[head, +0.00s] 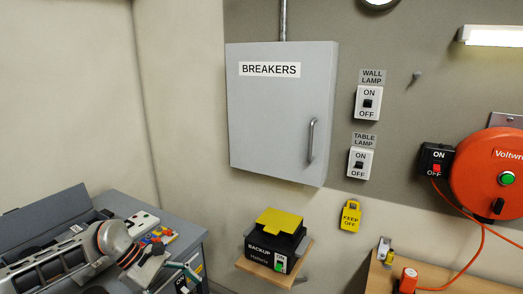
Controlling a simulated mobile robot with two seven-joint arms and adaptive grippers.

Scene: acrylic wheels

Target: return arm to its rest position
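My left arm (114,238) comes in at the lower left, a grey and black link ending in a rounded metallic joint with orange rings. It overlaps the grey open case behind it. The gripper end is hard to separate from the coloured parts and wires around it, so I cannot tell its finger state or whether it holds anything. My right arm and gripper are not in view.
A grey case (190,231) stands at lower left. A closed breaker cabinet (270,120) hangs above a backup battery (275,245) on a wooden shelf (254,270). Two lamp switches (367,104) (360,163), a yellow tag (350,216) and an orange cable reel (490,175) are at right.

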